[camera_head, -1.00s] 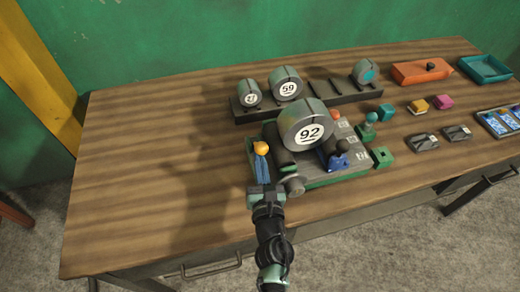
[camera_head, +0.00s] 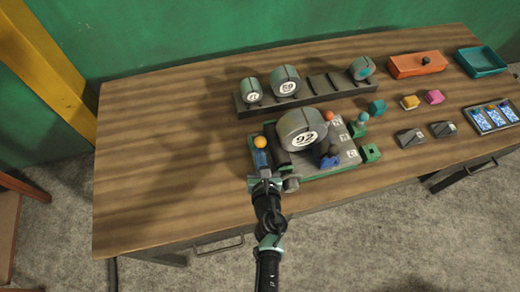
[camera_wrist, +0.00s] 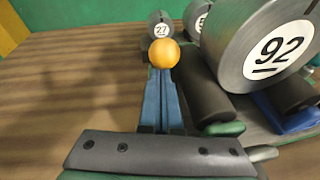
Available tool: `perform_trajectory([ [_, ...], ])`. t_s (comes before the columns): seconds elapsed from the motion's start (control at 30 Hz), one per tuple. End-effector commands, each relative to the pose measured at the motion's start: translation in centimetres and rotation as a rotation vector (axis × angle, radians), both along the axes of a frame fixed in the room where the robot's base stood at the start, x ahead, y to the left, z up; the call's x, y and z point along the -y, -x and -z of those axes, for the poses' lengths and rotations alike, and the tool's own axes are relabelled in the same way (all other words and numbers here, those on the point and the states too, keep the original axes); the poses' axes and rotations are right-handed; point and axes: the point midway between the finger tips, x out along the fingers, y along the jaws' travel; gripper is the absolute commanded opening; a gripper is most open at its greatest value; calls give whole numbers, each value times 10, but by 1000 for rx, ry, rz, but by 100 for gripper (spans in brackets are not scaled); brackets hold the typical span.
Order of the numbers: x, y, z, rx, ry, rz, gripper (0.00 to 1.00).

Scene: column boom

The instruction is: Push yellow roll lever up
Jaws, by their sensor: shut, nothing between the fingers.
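The yellow lever knob (camera_head: 260,142) is a round ball at the left end of the roll machine. It also shows in the wrist view (camera_wrist: 164,53). My gripper (camera_head: 261,153) comes from the front with its blue fingers together. In the wrist view the shut fingers (camera_wrist: 160,72) point at the knob and their tips overlap its lower edge. I cannot tell whether they touch it. The lever's stem is hidden behind the fingers. The machine (camera_head: 318,168) holds a large grey roll marked 92 (camera_head: 302,125) just right of the knob.
A rack (camera_head: 312,95) with rolls marked 27 (camera_head: 251,84) and 59 (camera_head: 285,75) stands behind the machine. The table's left side (camera_head: 165,160) is clear.

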Motion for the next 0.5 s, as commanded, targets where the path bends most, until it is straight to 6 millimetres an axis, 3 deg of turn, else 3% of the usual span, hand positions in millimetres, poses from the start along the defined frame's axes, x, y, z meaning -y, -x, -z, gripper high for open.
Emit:
perform_trajectory([
  [0.5,-7,-27,-25,2,0,-1,0],
])
